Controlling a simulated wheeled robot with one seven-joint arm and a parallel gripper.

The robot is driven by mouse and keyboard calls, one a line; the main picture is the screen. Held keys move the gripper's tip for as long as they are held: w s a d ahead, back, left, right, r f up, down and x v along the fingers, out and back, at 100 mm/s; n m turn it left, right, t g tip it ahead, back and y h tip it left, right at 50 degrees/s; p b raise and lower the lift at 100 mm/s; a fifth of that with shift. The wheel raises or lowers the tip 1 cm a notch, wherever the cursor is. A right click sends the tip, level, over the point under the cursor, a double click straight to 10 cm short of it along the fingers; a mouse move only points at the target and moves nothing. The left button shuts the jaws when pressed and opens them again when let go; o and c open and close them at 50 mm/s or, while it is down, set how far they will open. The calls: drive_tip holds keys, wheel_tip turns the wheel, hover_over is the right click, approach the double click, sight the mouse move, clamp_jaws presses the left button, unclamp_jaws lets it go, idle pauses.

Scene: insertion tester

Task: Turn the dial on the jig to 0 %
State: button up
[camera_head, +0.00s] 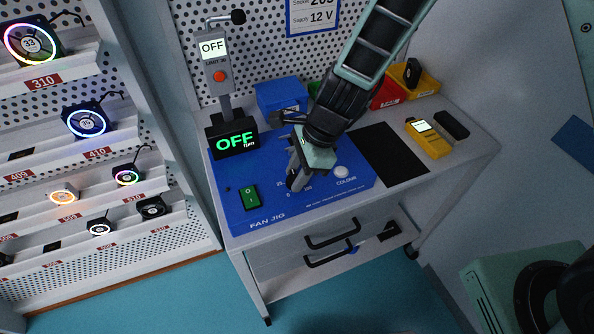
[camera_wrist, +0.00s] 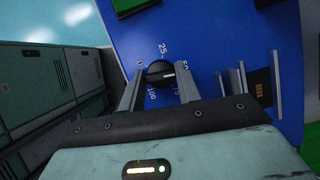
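The dial (camera_wrist: 160,71) is a round black knob with a short white mark, on the blue fan jig (camera_head: 233,190). In the wrist view, numbers from 0 to 100 ring it. The 0 lies to its upper left and the 100 below it. The white mark points right, roughly between 50 and 75. My gripper (camera_wrist: 158,82) is over the jig, one finger on each side of the dial. Small gaps seem to show between fingers and knob, so it looks open. In the head view, my gripper (camera_head: 295,172) hides most of the dial.
A green rocker switch (camera_head: 249,197) and a white colour knob (camera_head: 341,172) flank the dial. A black display (camera_head: 234,141) reads OFF, as does the upper screen (camera_head: 213,47). A black mat (camera_head: 391,154) and a yellow meter (camera_head: 428,138) lie to the right.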

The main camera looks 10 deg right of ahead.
drive_tip(key=c, duration=0.3)
drive_tip(key=shift+n, duration=0.3)
